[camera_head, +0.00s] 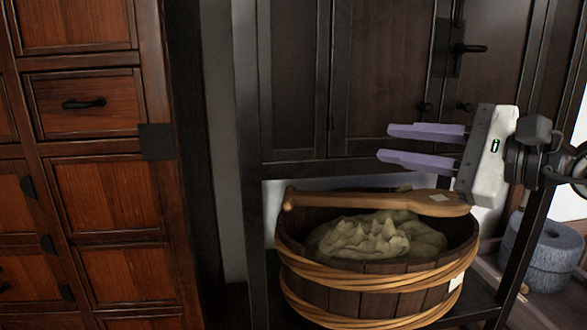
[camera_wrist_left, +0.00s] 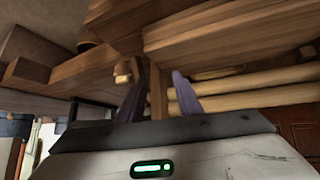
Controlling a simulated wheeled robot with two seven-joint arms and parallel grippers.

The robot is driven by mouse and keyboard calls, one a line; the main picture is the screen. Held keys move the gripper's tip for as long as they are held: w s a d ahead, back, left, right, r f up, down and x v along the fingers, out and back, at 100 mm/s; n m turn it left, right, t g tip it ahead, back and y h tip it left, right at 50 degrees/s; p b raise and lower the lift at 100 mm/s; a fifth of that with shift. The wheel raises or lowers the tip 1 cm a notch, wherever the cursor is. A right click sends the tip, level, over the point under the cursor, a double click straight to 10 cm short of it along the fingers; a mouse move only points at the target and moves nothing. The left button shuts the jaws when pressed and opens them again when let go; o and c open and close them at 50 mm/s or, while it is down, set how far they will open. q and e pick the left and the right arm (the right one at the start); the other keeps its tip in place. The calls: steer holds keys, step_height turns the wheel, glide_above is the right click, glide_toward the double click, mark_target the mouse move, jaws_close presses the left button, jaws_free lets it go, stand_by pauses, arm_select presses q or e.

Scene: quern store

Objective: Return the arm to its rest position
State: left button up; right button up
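My right gripper (camera_head: 382,142) comes in from the right in the head view. Its two purple fingers point left and are apart with nothing between them. It is above a wooden tub (camera_head: 375,275), over the wooden paddle (camera_head: 380,201) that lies across the tub's rim; it looks clear of both. My left gripper does not show in the head view. In the left wrist view, its two purple fingers (camera_wrist_left: 159,88) stand apart with wooden beams behind them, and I see nothing held.
The tub holds a lumpy greenish-beige mass (camera_head: 372,238) and stands on a dark shelf framed by posts. A dark cabinet (camera_head: 380,80) is behind it. A reddish drawer chest (camera_head: 90,170) fills the left. A grey round stone (camera_head: 548,258) sits at the lower right.

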steer(key=s+a+f+m+y, duration=0.3)
steer(key=a+f+m+y, duration=0.3)
steer(key=f+m, duration=0.55)
steer(key=s+d+f+m+t+h, duration=0.1)
steer(key=d+f+m+t+h, duration=0.3)
steer(key=f+m, duration=0.8)
steer(key=s+d+f+m+t+h, duration=0.1)
steer(key=f+m+h, duration=0.6)
steer(key=f+m, duration=0.45)
steer(key=s+f+m+g+h, duration=0.4)
steer(key=s+f+m+g, duration=0.4)
steer(key=s+f+m, duration=0.9)
steer(key=s+f, duration=0.6)
steer(key=f, duration=0.2)
steer(key=shift+s+f+g, duration=0.3)
steer(key=shift+o, duration=0.2)
